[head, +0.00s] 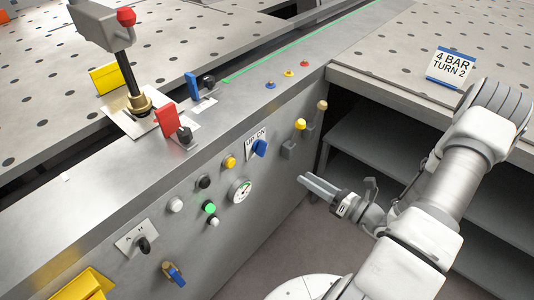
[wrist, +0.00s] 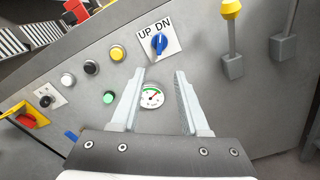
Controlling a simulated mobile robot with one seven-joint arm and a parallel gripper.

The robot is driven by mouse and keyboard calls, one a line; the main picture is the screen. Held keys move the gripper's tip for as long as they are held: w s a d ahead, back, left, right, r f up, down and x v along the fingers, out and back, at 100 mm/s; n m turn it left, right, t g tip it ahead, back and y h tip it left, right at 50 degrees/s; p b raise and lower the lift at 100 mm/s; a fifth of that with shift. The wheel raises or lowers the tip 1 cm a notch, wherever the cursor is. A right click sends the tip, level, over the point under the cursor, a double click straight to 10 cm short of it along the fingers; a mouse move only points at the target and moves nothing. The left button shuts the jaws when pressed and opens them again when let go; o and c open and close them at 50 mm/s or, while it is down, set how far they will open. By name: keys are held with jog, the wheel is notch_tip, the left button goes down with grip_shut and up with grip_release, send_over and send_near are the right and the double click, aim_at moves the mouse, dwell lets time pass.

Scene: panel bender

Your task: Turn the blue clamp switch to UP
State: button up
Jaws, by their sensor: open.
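The blue clamp switch (head: 260,148) is a small blue knob on a white plate marked UP and DN, on the front panel. In the wrist view the blue clamp switch (wrist: 159,43) sits just beyond my fingertips, under the lettering. Its grip looks near upright in that picture; which word it points to is not clear. My gripper (head: 304,181) is open and empty, off the panel, to the right of and below the switch in the head view. In the wrist view my gripper (wrist: 160,72) has its fingers either side of a gauge, apart from the switch.
A pressure gauge (head: 241,191), a yellow button (head: 230,162) and a green button (head: 209,207) are near the switch. A red lever (head: 167,119) and a blue lever (head: 192,85) stand on the ledge above.

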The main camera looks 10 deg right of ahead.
aim_at(261, 148)
jog(key=x, duration=1.5)
jog(key=shift+w+a+b, duration=0.2)
jog(key=shift+w+b, duration=0.05)
jog(key=shift+b, duration=0.2)
grip_shut()
